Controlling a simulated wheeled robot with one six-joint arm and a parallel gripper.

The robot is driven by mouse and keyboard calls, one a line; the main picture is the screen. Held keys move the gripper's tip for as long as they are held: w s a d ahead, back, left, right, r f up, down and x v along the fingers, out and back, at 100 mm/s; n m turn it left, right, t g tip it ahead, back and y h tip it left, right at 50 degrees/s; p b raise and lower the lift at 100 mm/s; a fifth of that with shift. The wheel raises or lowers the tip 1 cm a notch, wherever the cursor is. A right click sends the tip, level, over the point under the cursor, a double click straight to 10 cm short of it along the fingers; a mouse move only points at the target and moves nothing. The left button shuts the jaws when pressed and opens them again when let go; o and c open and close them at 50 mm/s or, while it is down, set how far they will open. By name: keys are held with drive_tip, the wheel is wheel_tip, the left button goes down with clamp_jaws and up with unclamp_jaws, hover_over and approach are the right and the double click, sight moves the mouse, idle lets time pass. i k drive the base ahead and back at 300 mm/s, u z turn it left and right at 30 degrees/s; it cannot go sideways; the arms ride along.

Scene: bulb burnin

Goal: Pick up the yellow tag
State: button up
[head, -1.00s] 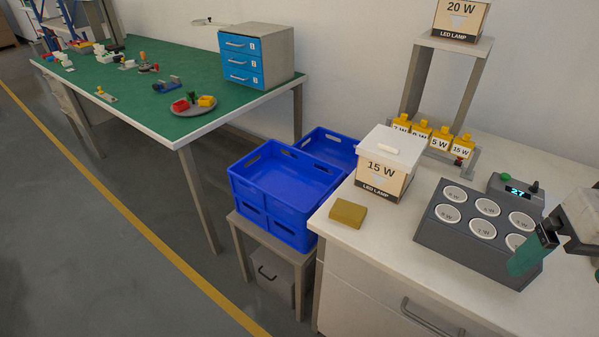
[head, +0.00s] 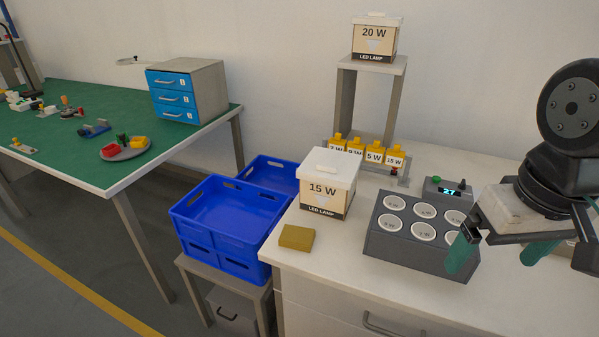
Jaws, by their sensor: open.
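Several yellow-topped pieces with white wattage labels stand in a row on a grey rack at the back of the white bench: 7 W (head: 337,144), 9 W (head: 355,149), 5 W (head: 375,154) and 15 W (head: 394,158). A flat mustard-yellow block (head: 296,238) lies at the bench's front left corner. I cannot tell which one is the yellow tag. My gripper (head: 502,256) is open and empty, its teal fingers apart. It is at the right, in front of the right end of the dark socket block and well right of the yellow pieces.
A 15 W lamp box (head: 326,190) stands behind the mustard block. The dark socket block (head: 410,242) with round sockets and a lit display (head: 453,190) fills the bench middle. A 20 W box (head: 374,43) sits on a tall stand. Blue crates (head: 218,240) stand left of the bench.

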sight(354, 147)
drive_tip(key=u, duration=0.45)
drive_tip(key=k, duration=0.6)
drive_tip(key=u, duration=1)
drive_tip(key=k, duration=0.7)
drive_tip(key=u, duration=0.6)
drive_tip(key=i, duration=1.5)
drive_tip(key=z, duration=0.7)
drive_tip(key=i, duration=0.95)
drive_tip(key=z, duration=1.5)
drive_tip(key=i, duration=0.65)
drive_tip(key=z, duration=0.7)
